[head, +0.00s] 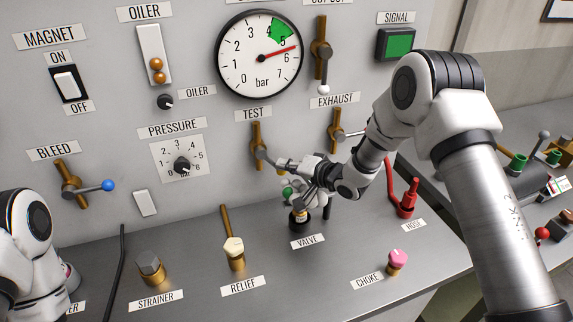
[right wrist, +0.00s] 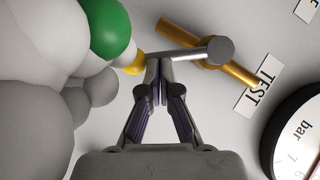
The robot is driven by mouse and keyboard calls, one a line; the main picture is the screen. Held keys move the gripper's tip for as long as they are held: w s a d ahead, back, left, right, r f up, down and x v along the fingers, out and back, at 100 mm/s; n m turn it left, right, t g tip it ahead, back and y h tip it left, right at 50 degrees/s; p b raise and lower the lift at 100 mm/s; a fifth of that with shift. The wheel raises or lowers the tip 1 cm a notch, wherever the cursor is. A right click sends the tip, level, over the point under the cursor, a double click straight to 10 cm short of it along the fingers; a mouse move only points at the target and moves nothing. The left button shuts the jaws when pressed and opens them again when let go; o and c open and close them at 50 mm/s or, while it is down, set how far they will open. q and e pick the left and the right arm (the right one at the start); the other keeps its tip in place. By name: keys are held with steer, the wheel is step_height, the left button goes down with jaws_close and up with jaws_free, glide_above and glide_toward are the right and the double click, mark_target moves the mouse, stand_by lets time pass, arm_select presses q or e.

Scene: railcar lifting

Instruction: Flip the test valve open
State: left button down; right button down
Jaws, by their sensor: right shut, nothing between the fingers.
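The test valve is a brass pipe (head: 256,140) under the TEST label, with a grey hub and a lever pointing right, partly hidden by my right gripper. In the right wrist view, its grey lever (right wrist: 182,54) crosses in front of the brass pipe (right wrist: 235,71) and ends in a yellow knob (right wrist: 134,64). My right gripper (head: 283,164) is shut and empty. Its fingertips (right wrist: 160,66) are right at the lever, near the yellow end; I cannot tell whether they touch. My left gripper is not in view; only part of my left arm shows.
The pressure gauge (head: 259,55) is above, its needle between 5 and 6. The exhaust valve (head: 335,131) is to the right. A valve part with a green ball (head: 288,191) stands just below my right gripper, close beside it in the wrist view (right wrist: 110,28). The pressure knob (head: 182,166) is left.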

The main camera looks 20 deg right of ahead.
steer(key=shift+a+f+m+b, duration=0.15)
steer(key=shift+f+m+b, duration=0.15)
steer(key=shift+b, duration=0.05)
steer(key=shift+s+a+f+m+t+y+b, duration=0.1)
steer(key=shift+a+f+m+t+y+b, duration=0.3)
steer(key=shift+a+f+b, duration=0.5)
steer(key=shift+r, duration=0.15)
